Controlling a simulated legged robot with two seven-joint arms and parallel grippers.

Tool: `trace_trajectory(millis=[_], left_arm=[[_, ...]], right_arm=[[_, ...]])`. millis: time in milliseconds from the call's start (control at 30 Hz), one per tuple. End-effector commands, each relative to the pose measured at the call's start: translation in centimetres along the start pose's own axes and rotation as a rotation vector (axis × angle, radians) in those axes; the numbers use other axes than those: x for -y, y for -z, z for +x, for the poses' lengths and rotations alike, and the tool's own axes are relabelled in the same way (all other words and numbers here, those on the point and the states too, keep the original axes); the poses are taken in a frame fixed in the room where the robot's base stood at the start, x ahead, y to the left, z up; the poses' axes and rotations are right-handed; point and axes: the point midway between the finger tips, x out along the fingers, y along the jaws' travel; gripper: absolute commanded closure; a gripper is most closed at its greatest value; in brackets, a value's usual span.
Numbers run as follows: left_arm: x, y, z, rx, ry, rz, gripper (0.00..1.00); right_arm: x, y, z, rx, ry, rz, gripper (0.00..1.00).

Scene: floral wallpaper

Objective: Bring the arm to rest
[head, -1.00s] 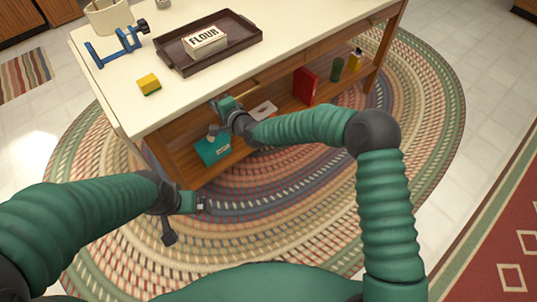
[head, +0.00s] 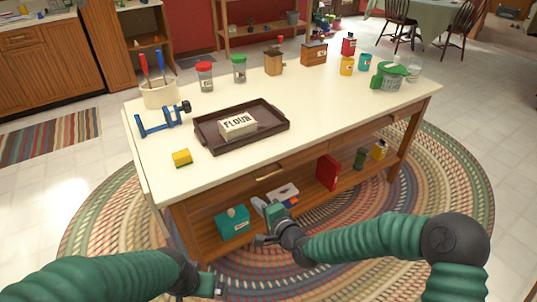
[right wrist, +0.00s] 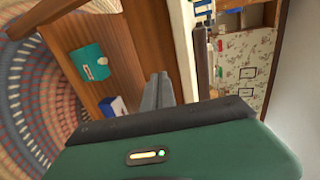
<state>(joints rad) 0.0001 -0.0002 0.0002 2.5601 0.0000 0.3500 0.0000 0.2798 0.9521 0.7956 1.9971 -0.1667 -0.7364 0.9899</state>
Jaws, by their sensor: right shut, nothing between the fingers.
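My right gripper (head: 258,205) is in front of the island table (head: 330,128), near the lower shelf, with its jaws closed and empty. In the right wrist view its two grey fingers (right wrist: 157,92) lie together, pointing toward the wooden side. My left gripper (head: 218,286) is low at the bottom edge of the head view, above the braided rug. Its jaws are too small to judge. Neither gripper appears to carry anything.
The tabletop holds a brown tray (head: 272,127) with a flour box (head: 238,125), a yellow sponge (head: 182,158), a blue clamp (head: 160,122) and several containers. A teal box (head: 232,222) and red box (head: 327,172) stand on the lower shelf.

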Motion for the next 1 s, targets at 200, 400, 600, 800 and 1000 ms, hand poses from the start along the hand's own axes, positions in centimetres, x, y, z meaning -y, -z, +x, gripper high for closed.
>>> trace_trajectory(millis=[200,400,600,800,1000], left_arm=[[0.0,0.0,0.0,0.0,0.0,0.0,0.01],[0.0,0.0,0.1,0.0,0.0,0.0,0.01],[0.0,0.0,0.0,0.0,0.0,0.0,0.01],[0.0,0.8,-3.8,0.002,0.0,0.0,0.01],[0.0,2.5,-10.3,-0.001,0.0,0.0,0.01]], right_arm=[[-5.3,0.7,-4.7,0.06,-0.275,-0.376,1.0],[-11.3,6.3,-17.9,0.165,-0.727,-0.801,1.0],[-13.1,8.1,-29.0,0.287,-0.969,-0.915,1.0],[-10.2,7.1,-36.2,0.398,-1.055,-0.928,1.0],[-3.8,7.1,-38.2,0.397,-1.055,-0.926,1.0]])
